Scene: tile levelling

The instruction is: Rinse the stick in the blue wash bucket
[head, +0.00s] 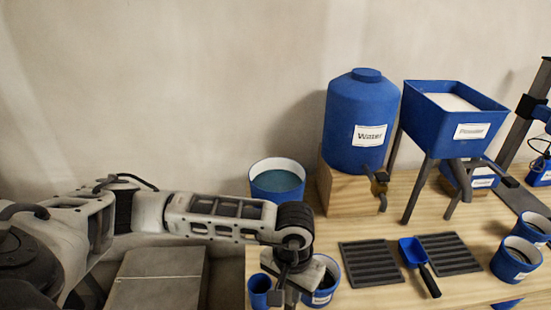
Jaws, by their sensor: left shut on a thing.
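The blue wash bucket (277,182) stands at the back left of the wooden table, with bluish water in it. My left gripper (289,292) points down at the table's front left, in front of the wash bucket and apart from it. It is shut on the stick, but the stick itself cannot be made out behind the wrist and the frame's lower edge. My right gripper is not in view.
A small blue cup (259,291) and a labelled blue bucket (331,270) flank my left gripper. A water tank (361,120), a powder hopper (452,120), dark ribbed mats (371,264), a blue scoop (412,252) and more buckets (516,261) stand to the right.

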